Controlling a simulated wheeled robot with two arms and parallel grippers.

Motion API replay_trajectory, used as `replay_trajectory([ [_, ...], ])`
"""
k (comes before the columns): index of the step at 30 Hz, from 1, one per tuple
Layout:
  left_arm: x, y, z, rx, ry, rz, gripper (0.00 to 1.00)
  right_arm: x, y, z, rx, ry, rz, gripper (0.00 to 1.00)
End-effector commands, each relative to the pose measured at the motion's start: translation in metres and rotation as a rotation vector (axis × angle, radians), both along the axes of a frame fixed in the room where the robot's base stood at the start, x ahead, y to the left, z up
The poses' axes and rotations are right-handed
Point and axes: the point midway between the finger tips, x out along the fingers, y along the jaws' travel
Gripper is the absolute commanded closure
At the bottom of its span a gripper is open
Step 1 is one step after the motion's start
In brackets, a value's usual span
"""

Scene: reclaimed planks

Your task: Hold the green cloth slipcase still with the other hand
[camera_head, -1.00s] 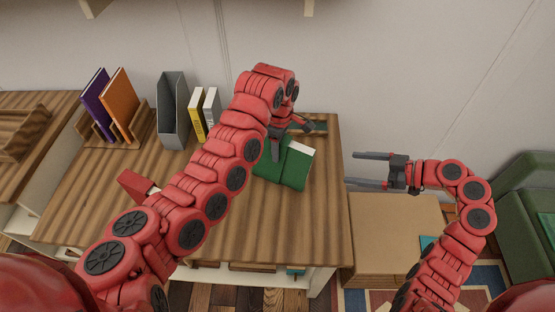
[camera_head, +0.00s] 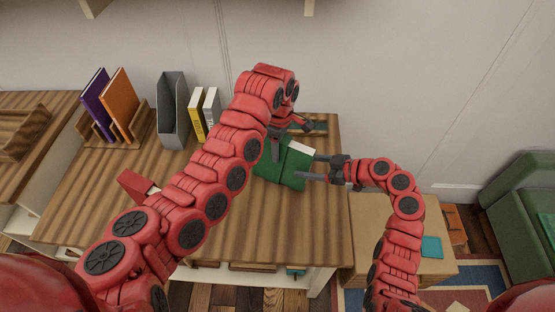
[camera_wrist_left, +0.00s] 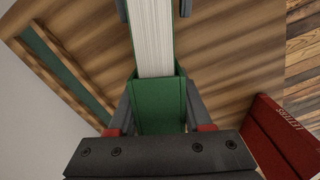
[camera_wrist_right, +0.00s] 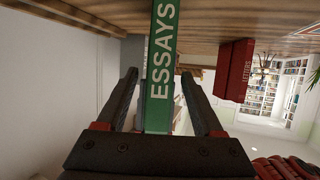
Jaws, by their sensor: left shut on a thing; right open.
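The green cloth slipcase (camera_head: 267,171) lies on the wooden desk. In the left wrist view the slipcase (camera_wrist_left: 160,105) sits between the fingers of my left gripper (camera_wrist_left: 160,112), which is shut on it. A green book (camera_head: 295,170) sticks out of the slipcase to the right, its white page edges (camera_wrist_left: 153,40) showing. My right gripper (camera_head: 317,167) is open at the book's outer end. In the right wrist view the spine (camera_wrist_right: 161,65), lettered ESSAYS, runs between its two fingers, with a gap on each side. My left arm hides part of the slipcase in the head view.
A grey file holder (camera_head: 172,110), yellow and grey books (camera_head: 197,115), and a rack with purple and orange books (camera_head: 118,105) stand at the back. A cardboard box (camera_head: 365,215) stands right of the desk.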

Motion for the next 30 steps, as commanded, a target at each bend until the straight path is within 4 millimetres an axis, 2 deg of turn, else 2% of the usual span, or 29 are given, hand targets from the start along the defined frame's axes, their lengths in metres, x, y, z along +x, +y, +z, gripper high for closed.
replay_trajectory([
  [7,0.000,0.000,0.000,0.000,-0.001,0.000,1.00,0.009,0.023,-0.010,0.000,0.003,0.001,0.31],
  [19,0.000,0.000,0.000,0.000,-0.001,0.000,1.00,0.011,0.027,-0.013,-0.001,0.001,-0.001,0.31],
  [20,0.000,0.000,0.000,0.000,-0.001,0.000,1.00,0.011,0.027,-0.013,-0.001,0.001,-0.001,0.35],
  [30,0.000,0.000,0.000,0.000,-0.001,0.000,1.00,0.011,0.027,-0.012,-0.001,0.001,-0.001,0.96],
])
